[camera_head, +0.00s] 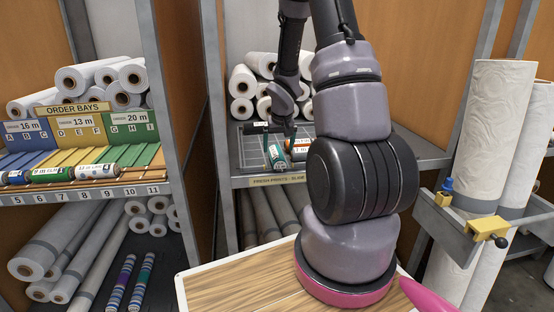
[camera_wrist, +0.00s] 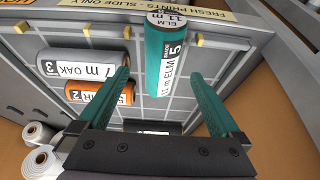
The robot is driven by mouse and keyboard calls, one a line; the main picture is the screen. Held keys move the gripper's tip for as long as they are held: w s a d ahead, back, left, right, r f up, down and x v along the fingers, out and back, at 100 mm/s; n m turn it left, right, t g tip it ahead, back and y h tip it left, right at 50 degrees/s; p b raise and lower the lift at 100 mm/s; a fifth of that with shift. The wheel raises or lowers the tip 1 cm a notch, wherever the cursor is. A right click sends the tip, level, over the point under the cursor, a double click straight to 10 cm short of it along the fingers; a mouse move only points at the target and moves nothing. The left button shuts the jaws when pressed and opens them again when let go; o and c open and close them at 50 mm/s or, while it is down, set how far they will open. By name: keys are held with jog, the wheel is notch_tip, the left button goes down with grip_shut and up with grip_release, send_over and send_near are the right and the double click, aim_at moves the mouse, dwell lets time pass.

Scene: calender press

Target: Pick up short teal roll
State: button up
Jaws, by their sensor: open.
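The teal roll (camera_wrist: 165,55), labelled 11 m ELM 5, lies on the gridded grey tray (camera_wrist: 217,68) in the wrist view. My gripper (camera_wrist: 160,76) is open, with one teal finger on each side of the roll's lower part in the picture. Gaps show between both fingers and the roll, and I cannot tell how deep the fingers reach. In the head view the teal roll (camera_head: 277,158) shows small beside my gripper (camera_head: 279,138), partly hidden by my arm.
A grey roll (camera_wrist: 78,63) marked 7 m OAK and an orange roll (camera_wrist: 98,93) lie left of the teal roll. Small yellow blocks (camera_wrist: 127,33) line the tray's front edge. White rolls (camera_head: 241,82) are stacked behind. The order bays (camera_head: 80,108) stand on the left shelf.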

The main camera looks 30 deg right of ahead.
aim_at(277, 152)
jog(key=x, duration=0.5)
jog(key=shift+w+r, duration=0.1)
grip_shut()
